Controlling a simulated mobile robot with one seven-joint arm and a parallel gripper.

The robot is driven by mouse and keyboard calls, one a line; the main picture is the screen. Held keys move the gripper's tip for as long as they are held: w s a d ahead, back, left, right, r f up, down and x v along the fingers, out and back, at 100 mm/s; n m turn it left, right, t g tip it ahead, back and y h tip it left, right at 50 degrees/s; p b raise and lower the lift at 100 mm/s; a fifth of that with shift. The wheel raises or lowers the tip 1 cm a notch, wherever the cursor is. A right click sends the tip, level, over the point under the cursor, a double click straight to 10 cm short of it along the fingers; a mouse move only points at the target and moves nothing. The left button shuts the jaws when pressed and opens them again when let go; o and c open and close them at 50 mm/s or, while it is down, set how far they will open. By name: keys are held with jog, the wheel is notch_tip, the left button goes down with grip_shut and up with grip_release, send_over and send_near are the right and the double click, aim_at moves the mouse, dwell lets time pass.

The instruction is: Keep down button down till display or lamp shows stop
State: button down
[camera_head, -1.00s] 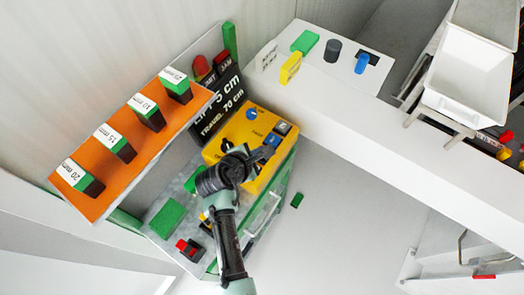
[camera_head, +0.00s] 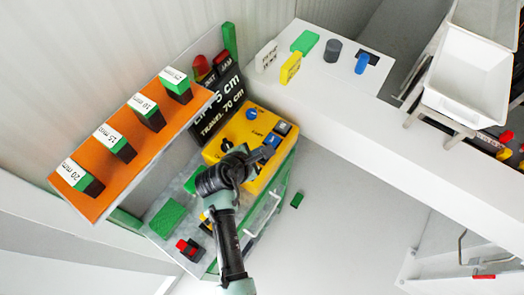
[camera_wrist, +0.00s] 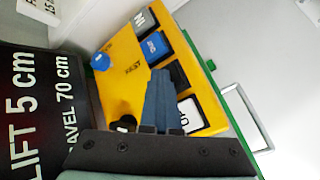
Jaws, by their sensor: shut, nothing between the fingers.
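The yellow control box (camera_head: 241,128) stands beside the orange rack, with a blue knob (camera_head: 252,114) and square buttons on top. In the wrist view the box (camera_wrist: 118,82) has a row of square buttons: a blue one (camera_wrist: 155,46), a black one (camera_wrist: 178,74) and a white lettered one (camera_wrist: 191,114). Their lettering is too unclear to tell which is down. My gripper (camera_head: 265,153) is shut and empty over this row; its fingertips (camera_wrist: 160,74) lie near the blue and black buttons. I cannot tell whether they touch. The black display (camera_head: 217,106) reads LIFT 5 cm, TRAVEL 70 cm.
A red lamp (camera_head: 201,65) and small labelled boxes sit above the display. The orange rack (camera_head: 100,208) with several labelled blocks is at left. A white ledge (camera_head: 330,110) and white bin (camera_head: 465,75) are at right. The floor (camera_head: 345,220) right of the box is mostly clear.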

jog(key=shift+r+p, duration=0.95)
jog(key=shift+p, duration=0.15)
notch_tip(320, 180, up, 5)
jog(key=p, duration=0.5)
dwell(0.4)
